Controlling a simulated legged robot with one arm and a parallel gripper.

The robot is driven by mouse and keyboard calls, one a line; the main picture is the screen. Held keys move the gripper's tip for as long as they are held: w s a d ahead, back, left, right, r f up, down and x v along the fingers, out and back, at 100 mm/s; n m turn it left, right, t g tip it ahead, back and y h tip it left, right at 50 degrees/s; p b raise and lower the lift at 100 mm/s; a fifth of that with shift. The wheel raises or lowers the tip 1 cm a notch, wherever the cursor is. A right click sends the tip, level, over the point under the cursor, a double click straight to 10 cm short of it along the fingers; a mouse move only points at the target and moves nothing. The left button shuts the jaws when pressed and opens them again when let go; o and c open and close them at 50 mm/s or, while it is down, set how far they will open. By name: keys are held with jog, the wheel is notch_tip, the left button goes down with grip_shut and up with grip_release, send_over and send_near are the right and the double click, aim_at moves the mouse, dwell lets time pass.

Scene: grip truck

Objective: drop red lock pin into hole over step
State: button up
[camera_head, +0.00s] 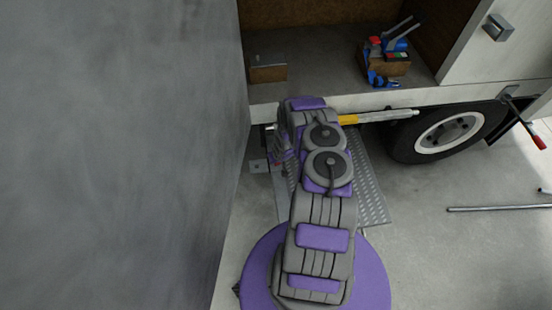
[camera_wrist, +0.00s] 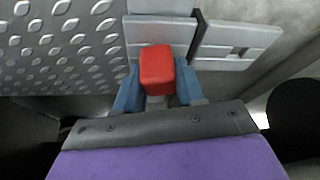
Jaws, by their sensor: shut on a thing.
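The red lock pin shows its blocky red head (camera_wrist: 157,70) in the wrist view. My gripper (camera_wrist: 158,95) is shut on it, with a blue finger on each side. The pin's lower part is hidden. The step is a metal tread plate (camera_wrist: 60,45) with raised oval marks, left of the pin in the wrist view. In the head view the step (camera_head: 374,197) lies partly behind my arm, below the truck bed. My gripper and the pin are hidden there. Grey metal plates (camera_wrist: 235,35) lie behind and right of the pin. I cannot make out the hole for certain.
A tall grey panel (camera_head: 120,150) fills the left side. Floor at lower right is mostly clear.

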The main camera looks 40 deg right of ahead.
jog(key=shift+a, duration=0.3)
jog(key=o, duration=1.3)
jog(key=shift+d+f, duration=0.1)
jog(key=shift+d, duration=0.1)
jog(key=shift+c, duration=0.2)
jog(key=shift+a, duration=0.1)
jog(key=p+v, duration=0.4)
jog(key=v, duration=1.3)
jog(key=shift+s, duration=0.1)
